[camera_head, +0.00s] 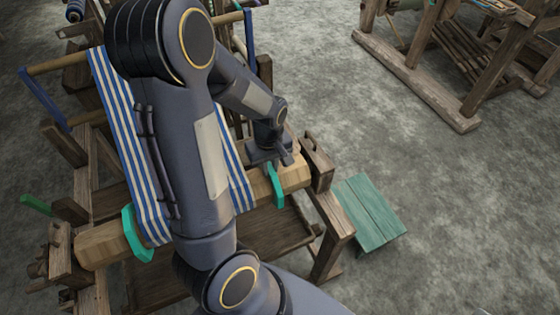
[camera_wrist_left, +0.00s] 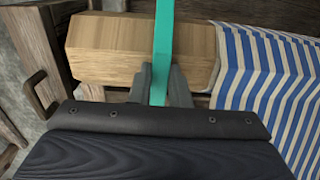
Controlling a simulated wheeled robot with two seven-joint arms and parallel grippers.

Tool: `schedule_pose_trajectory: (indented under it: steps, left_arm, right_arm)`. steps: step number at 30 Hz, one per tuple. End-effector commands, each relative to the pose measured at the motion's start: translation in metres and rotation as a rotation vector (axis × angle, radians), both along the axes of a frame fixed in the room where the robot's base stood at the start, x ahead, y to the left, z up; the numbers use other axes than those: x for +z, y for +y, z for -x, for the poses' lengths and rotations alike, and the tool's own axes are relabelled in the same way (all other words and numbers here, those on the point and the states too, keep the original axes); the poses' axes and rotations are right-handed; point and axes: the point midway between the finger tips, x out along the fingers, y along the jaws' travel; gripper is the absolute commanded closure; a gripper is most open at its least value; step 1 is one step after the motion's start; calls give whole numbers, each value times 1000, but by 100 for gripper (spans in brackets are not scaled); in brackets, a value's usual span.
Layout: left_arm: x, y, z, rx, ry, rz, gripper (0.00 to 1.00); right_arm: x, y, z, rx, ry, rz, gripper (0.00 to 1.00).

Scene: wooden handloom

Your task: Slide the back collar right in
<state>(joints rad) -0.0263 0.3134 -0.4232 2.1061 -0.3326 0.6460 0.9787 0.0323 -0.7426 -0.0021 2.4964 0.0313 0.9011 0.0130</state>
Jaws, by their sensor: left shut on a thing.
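The teal collar (camera_head: 276,186) sits around the pale wooden beam toward its right end in the head view. It stands as a teal strip across the beam in the left wrist view (camera_wrist_left: 164,32). My left gripper (camera_head: 277,161) is over the beam, shut on this collar; its fingers (camera_wrist_left: 159,85) pinch the strip from both sides. Bare wood (camera_wrist_left: 193,62) lies between the collar and the striped cloth (camera_wrist_left: 262,75), so they are apart. My arm hides the middle of the beam and cloth. My right gripper is not in view.
A second teal collar (camera_head: 136,236) sits on the beam's left part, at the cloth's other edge. A wooden post (camera_head: 318,163) stands at the beam's right end. Another wooden frame (camera_head: 415,80) stands upper right, with open floor between.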

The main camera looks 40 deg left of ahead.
Motion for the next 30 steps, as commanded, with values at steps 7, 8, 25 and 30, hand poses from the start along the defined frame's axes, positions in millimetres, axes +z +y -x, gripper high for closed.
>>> schedule_pose_trajectory:
  steps: [7, 8, 25, 30]
  left_arm:
    - [1, 20, 36, 3, -3, -1, 100]
    - [1, 20, 37, 2, -2, -1, 100]
    - [0, 20, 38, 0, 1, -2, 62]
    - [2, 20, 38, 0, 0, -1, 62]
  right_arm:
    - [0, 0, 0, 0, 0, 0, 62]
    - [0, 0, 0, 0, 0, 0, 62]
    - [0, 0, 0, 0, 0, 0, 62]
    - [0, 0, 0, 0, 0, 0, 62]
